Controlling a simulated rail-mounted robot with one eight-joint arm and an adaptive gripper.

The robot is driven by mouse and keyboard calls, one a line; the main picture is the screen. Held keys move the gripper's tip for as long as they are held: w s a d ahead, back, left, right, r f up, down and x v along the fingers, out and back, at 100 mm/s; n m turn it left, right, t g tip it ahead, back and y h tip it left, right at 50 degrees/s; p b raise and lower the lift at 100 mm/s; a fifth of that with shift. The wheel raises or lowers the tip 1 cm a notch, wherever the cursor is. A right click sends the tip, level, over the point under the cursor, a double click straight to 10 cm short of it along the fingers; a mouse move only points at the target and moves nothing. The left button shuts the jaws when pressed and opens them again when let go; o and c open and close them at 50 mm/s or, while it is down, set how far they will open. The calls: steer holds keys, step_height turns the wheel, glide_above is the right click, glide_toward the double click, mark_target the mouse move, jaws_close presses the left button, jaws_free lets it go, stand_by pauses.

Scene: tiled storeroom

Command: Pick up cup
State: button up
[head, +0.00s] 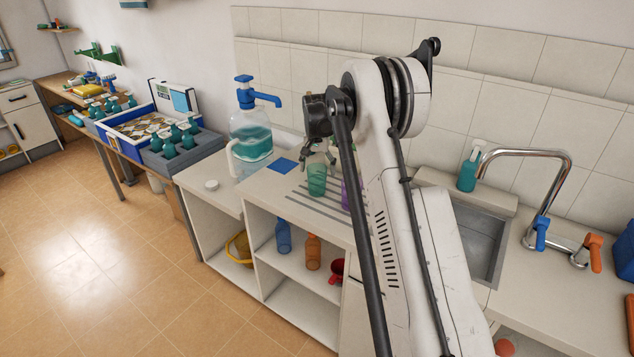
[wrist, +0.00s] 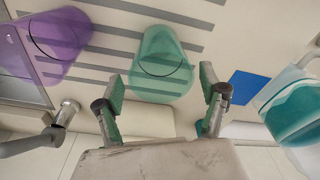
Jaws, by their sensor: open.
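A translucent green cup (head: 317,181) stands on the grooved drainboard of the counter. It also shows in the wrist view (wrist: 162,62), at the top middle. My gripper (head: 318,158) is just above and behind the cup in the head view, with its fingers pointing toward it. In the wrist view my gripper (wrist: 161,82) is open, with a finger toward either side of the cup's near part and nothing held. I cannot tell whether a finger touches the cup. A purple cup (wrist: 48,42) is at the left in the wrist view; my arm partly hides it in the head view (head: 349,196).
A blue square (head: 282,165) lies on the counter left of the green cup. Beyond it stands a large water jug (head: 251,135) with a blue pump. A sink (head: 478,240) and tap (head: 545,190) are at right. Shelves below hold bottles.

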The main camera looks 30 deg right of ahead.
step_height(320, 180, down, 4)
steer(key=shift+a+f+p, duration=0.1)
steer(key=shift+f+p, duration=0.1)
steer(key=shift+p, duration=0.2)
steer(key=c, duration=1.1)
steer(key=shift+r, duration=0.1)
